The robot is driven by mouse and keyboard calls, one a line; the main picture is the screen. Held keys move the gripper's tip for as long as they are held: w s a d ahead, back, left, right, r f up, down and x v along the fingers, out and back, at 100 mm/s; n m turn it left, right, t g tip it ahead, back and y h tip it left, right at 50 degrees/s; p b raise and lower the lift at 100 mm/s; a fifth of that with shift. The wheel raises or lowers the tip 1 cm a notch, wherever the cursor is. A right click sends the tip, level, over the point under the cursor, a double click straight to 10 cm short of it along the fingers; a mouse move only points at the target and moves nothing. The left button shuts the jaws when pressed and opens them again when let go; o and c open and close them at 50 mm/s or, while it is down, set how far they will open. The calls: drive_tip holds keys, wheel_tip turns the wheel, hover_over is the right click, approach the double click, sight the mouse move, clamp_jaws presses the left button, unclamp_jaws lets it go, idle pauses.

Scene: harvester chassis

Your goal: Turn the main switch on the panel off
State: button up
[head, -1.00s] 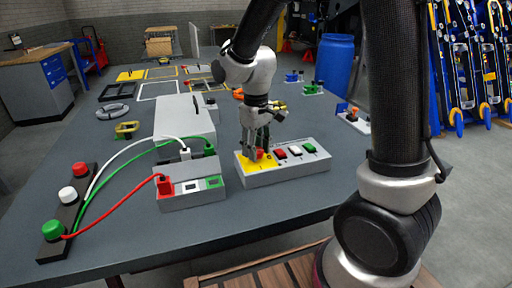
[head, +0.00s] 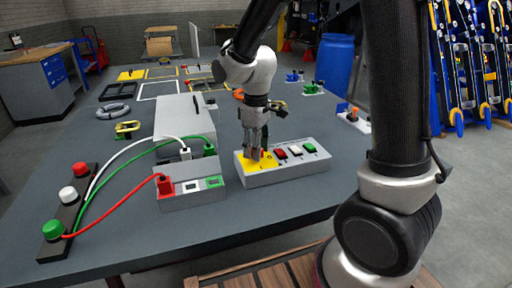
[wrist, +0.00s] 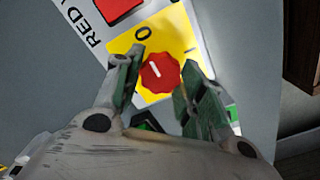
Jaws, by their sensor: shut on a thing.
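The control panel (head: 285,176) is a light grey box on the table. A yellow plate (wrist: 120,45) at its left end carries the main switch, a round red knob (wrist: 160,72) with a short white line. The plate has a "0" mark above and left of the knob and a line mark to its right. The white line tilts up and left, roughly toward the "0". My gripper (head: 255,154) points down over the plate and is shut on the knob; in the wrist view its green-padded fingers (wrist: 158,78) stand on either side. In the head view the fingers mostly hide the knob.
Red (head: 281,153), white (head: 295,151) and green (head: 310,148) buttons sit right of the knob. A grey socket box (head: 193,200) with red, white and green cables stands to the left. A grey case (head: 180,117) stands behind it. The table is clear in front of the panel.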

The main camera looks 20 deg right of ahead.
drive_tip(key=o, duration=1)
drive_tip(key=shift+r, duration=0.1)
wheel_tip(320, 180, up, 12)
